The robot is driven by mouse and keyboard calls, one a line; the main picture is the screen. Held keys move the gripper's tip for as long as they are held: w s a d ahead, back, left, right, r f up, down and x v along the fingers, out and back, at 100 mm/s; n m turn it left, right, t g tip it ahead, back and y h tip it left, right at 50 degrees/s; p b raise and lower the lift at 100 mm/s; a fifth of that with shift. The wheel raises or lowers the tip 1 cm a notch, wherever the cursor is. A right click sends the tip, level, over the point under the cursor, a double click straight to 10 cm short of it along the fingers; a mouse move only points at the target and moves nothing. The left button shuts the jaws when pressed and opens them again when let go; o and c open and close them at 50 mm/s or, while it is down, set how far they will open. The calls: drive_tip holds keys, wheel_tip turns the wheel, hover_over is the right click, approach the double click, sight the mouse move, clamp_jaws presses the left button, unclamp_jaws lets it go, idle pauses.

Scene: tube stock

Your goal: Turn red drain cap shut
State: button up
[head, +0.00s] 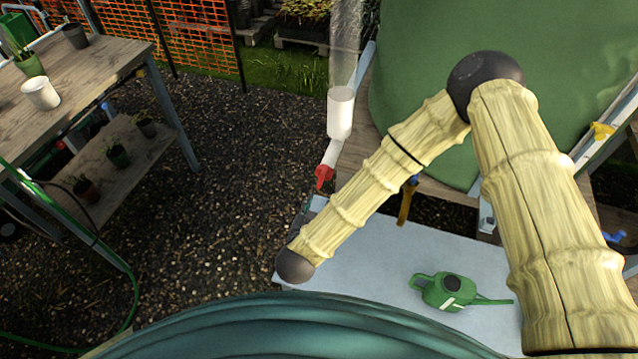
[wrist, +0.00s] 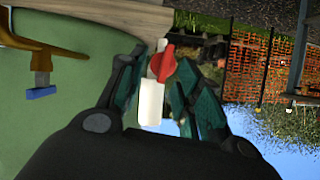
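The red drain cap (head: 323,177) is at the lower end of a slanted white pipe (head: 329,153), below a clear vertical tube. In the wrist view the red cap (wrist: 162,66) shows with a flat handle-like part, and the white pipe (wrist: 151,102) runs below it in the picture. My gripper (wrist: 158,88) is open, with dark green fingers on either side of the pipe and cap. I cannot tell whether either finger touches them. In the head view my gripper is mostly hidden behind my forearm, just below the cap.
A large green tank (head: 440,100) stands right of the pipe on a wooden stand. A green watering can (head: 447,291) sits on a pale grey surface (head: 375,268). A brass-coloured tap (head: 406,203) hangs near the tank. A potting bench (head: 110,50) is left; gravel lies between.

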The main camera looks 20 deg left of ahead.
sight(320, 181)
drive_tip(key=shift+m+t+h, duration=0.3)
drive_tip(key=shift+h, duration=0.1)
drive_tip(key=w+p, duration=0.1)
drive_tip(key=w, duration=0.2)
drive_tip(key=w+a+f, duration=0.1)
drive_tip(key=w, duration=0.3)
drive_tip(key=w+a+f+p, duration=0.1)
drive_tip(key=w, duration=0.2)
drive_tip(key=shift+w+a+p, duration=0.15)
drive_tip(key=shift+w+p, duration=0.05)
drive_tip(key=shift+p, duration=0.15)
drive_tip(key=shift+c, duration=0.2)
drive_tip(key=shift+r, duration=0.1)
clamp_jaws()
drive_tip(key=shift+a, duration=0.1)
